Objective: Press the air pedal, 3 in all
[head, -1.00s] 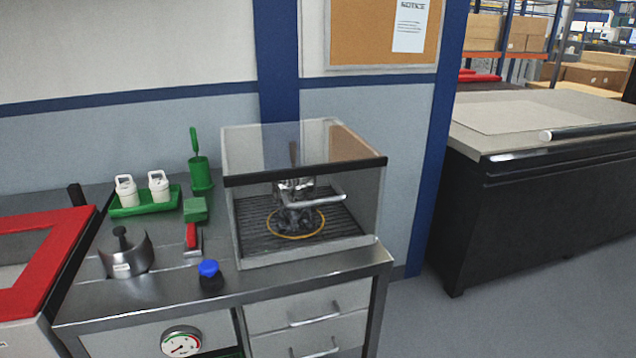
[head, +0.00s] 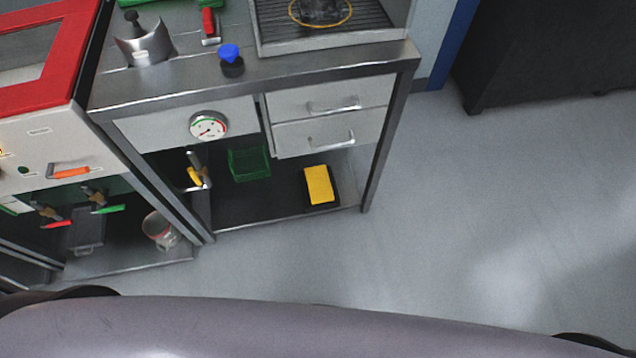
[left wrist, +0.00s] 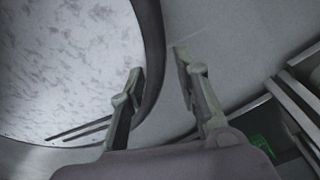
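A yellow pedal (head: 319,185) on a black base sits on the low shelf (head: 265,212) of the metal bench, toward its right end; I take it to be the air pedal. Nothing visibly touches it. Neither gripper shows in the head view. In the left wrist view my left gripper (left wrist: 160,62) is open, with nothing between its fingers. The pedal is not visible in that view. My right gripper is not in view.
A green basket (head: 249,163) and a yellow-handled valve (head: 195,175) are left of the pedal. Drawers (head: 330,115) and a pressure gauge (head: 209,126) are above. A bucket (head: 160,230) stands under the red-framed machine (head: 40,95). The floor (head: 470,210) at right is clear.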

